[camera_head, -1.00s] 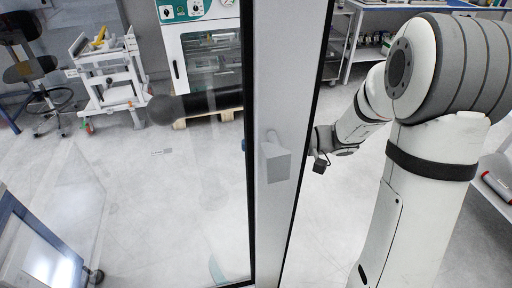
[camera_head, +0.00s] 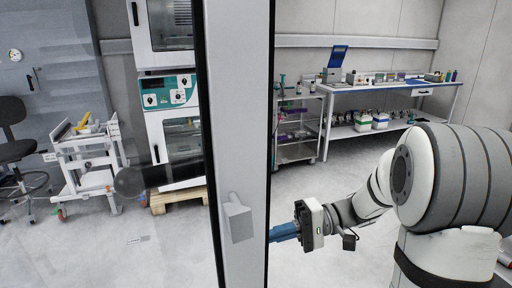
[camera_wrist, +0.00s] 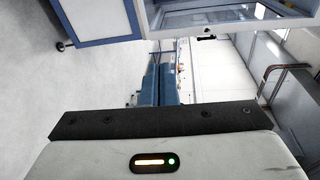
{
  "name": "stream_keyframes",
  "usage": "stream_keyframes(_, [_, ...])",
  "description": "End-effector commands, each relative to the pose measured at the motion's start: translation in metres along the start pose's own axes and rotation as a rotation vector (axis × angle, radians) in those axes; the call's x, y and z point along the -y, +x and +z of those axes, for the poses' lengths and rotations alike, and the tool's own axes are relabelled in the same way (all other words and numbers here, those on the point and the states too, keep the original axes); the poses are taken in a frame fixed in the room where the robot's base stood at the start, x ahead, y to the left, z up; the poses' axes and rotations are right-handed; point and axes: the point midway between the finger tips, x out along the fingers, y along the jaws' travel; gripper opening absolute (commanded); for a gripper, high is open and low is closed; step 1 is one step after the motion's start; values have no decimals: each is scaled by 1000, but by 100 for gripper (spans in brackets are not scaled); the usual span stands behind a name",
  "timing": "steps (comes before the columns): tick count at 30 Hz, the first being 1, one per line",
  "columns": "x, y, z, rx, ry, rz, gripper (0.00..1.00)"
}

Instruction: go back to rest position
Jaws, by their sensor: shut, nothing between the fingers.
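My gripper (camera_head: 284,232) shows in the head view just right of the pale upright post (camera_head: 238,130). Its blue fingers point left toward the post, and their tips may be partly hidden behind its edge. In the wrist view the two blue fingers (camera_wrist: 158,84) lie side by side, shut, with nothing held. My arm is bent, reaching from the right side of the head view toward the middle.
A wire shelf trolley (camera_head: 298,130) and a blue-topped bench (camera_head: 385,88) stand at the back. Ovens (camera_head: 170,95), a white trolley stand (camera_head: 92,160) and a dark chair (camera_head: 14,140) are left. Open floor lies between. A blue-framed white unit (camera_wrist: 95,18) shows in the wrist view.

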Motion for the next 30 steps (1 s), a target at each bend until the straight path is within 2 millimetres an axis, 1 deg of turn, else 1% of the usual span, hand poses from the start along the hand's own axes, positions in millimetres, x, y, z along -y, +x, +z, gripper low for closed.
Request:
stream_keyframes(1, [-2,8,14,22,23,87,0])
stream_keyframes(3, [-13,16,35,47,72,241,0])
stream_keyframes(6, [-32,18,66,50,128,488,0])
stream_keyframes(8, [-43,14,83,34,146,634,0])
stream_keyframes(10, [-54,5,98,-4,153,800,0])
stream_keyframes(13, [-67,-14,116,-87,132,1022,0])
stream_keyframes(15, [-72,-28,123,-159,102,1152,0])
stream_keyframes(18, [-73,-47,128,-260,45,1295,0])
stream_keyframes(21, [-70,-60,130,-340,-8,1383,0])
stream_keyframes(24, [-68,-68,130,-389,-39,1428,0])
stream_keyframes(30, [-68,-71,130,-407,-51,1446,0])
